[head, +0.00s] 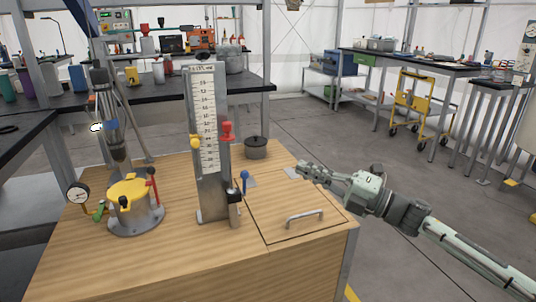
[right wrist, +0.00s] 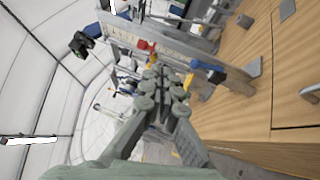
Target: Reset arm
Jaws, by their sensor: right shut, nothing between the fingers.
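My right gripper (head: 308,172) comes in from the right in the head view, shut and empty, above the right part of the wooden cabinet top. In the right wrist view its fingers (right wrist: 165,85) are together with nothing between them. The grey column with a white scale (head: 208,120) stands upright left of the gripper, apart from it. It has a red knob (head: 227,130), a yellow knob (head: 195,142) and a blue-topped lever (head: 245,178).
A metal handle (head: 304,217) sits on the front right panel. Open floor lies to the right, with a yellow cart (head: 408,92) further back.

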